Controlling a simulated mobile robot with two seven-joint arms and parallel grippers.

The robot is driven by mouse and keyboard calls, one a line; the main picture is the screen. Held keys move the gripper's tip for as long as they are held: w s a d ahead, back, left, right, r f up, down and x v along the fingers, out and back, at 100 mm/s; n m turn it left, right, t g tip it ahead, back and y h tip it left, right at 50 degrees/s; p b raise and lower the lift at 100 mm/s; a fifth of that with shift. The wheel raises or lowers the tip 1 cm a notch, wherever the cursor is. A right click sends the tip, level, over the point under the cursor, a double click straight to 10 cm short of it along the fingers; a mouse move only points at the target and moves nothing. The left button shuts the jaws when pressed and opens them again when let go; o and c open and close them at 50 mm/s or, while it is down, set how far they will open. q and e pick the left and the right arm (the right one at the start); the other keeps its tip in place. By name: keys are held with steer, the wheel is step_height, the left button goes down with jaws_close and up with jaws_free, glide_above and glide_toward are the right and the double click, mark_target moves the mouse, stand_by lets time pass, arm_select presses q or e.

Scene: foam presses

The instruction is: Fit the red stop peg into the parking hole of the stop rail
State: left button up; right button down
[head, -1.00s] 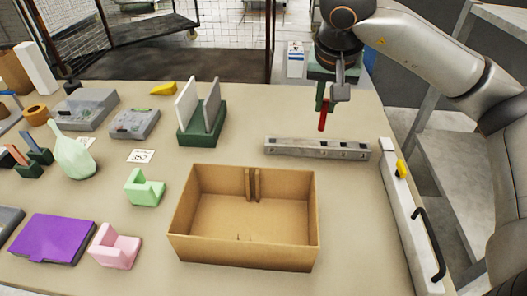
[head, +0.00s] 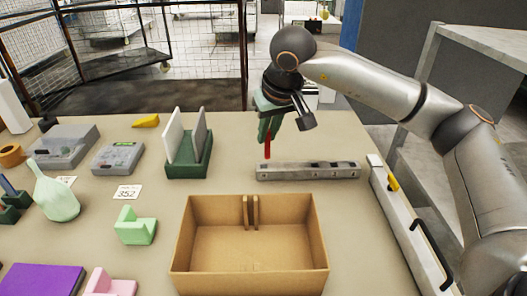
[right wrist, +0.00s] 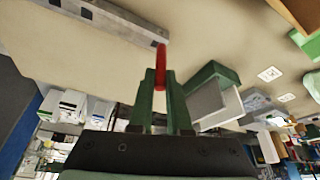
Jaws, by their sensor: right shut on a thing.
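The red stop peg (head: 268,146) is upright in my right gripper (head: 266,132), which is shut on it. It also shows as a red rod between the green fingers in the right wrist view (right wrist: 160,66). The grey metal stop rail (head: 307,172) lies on the table, with dark holes along it. The peg's lower end shows just above or behind the rail's left end in the head view; the exact gap cannot be told. In the right wrist view the rail (right wrist: 98,18) ends close to the peg's tip. My left gripper is not in view.
An open cardboard box (head: 250,272) stands in front of the rail. A green holder with two upright plates (head: 190,165) stands left of the peg. A white bar with a black handle (head: 408,225) lies along the right table edge. Bare table surrounds the rail.

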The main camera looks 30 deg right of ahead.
steer(key=shift+d+x, duration=0.15)
steer(key=shift+x, duration=1.4)
steer(key=shift+d+x, duration=0.2)
steer(key=shift+x, duration=1.35)
steer(key=shift+d+x, duration=0.15)
steer(key=shift+x, duration=1.4)
steer(key=shift+w, duration=0.2)
steer(key=shift+f, duration=0.15)
steer(key=c, duration=0.9)
jaws_free()
steer(key=shift+o, duration=0.2)
steer(key=shift+s+r, duration=0.1)
steer(key=shift+r, duration=0.55)
steer(key=v, duration=1.1)
